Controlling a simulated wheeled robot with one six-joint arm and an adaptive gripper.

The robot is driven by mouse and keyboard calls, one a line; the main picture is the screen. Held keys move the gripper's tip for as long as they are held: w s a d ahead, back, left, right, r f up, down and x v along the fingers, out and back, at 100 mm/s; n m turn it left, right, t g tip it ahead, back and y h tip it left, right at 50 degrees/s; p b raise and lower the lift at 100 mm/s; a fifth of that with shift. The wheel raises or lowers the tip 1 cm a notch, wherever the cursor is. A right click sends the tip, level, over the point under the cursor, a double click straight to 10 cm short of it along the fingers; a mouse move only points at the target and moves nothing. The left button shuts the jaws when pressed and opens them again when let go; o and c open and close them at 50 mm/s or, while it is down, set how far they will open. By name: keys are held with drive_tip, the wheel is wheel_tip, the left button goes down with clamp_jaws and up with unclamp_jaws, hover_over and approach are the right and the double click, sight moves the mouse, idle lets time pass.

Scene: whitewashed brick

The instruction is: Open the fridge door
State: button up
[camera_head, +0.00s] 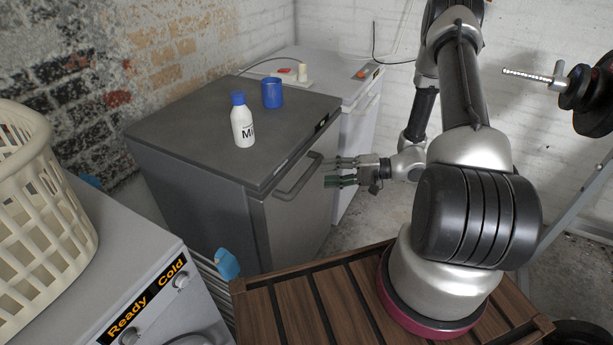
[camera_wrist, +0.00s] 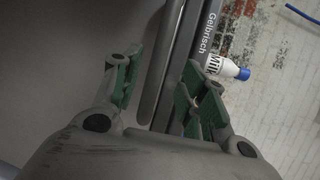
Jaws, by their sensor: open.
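The dark grey fridge (camera_head: 205,185) stands left of my arm, and its door (camera_head: 295,220) looks shut. A grey bar handle (camera_head: 293,186) runs along the upper part of the door. My gripper (camera_head: 328,172) is open, with its fingertips at the right end of the handle. In the wrist view the handle (camera_wrist: 158,75) passes between the two green-padded fingers of my gripper (camera_wrist: 163,68). I cannot tell whether either finger touches it.
A white milk bottle (camera_head: 242,124) with a blue cap and a blue cup (camera_head: 272,93) stand on the fridge top. A white appliance (camera_head: 358,100) stands behind. A washing machine (camera_head: 130,260) with a cream basket (camera_head: 45,200) is at left. Weight plates (camera_head: 592,95) are at right.

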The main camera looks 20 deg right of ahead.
sight(311, 175)
drive_tip(key=x, duration=0.7)
drive_tip(key=shift+w+a+f, duration=0.1)
drive_tip(key=shift+a, duration=0.1)
clamp_jaws()
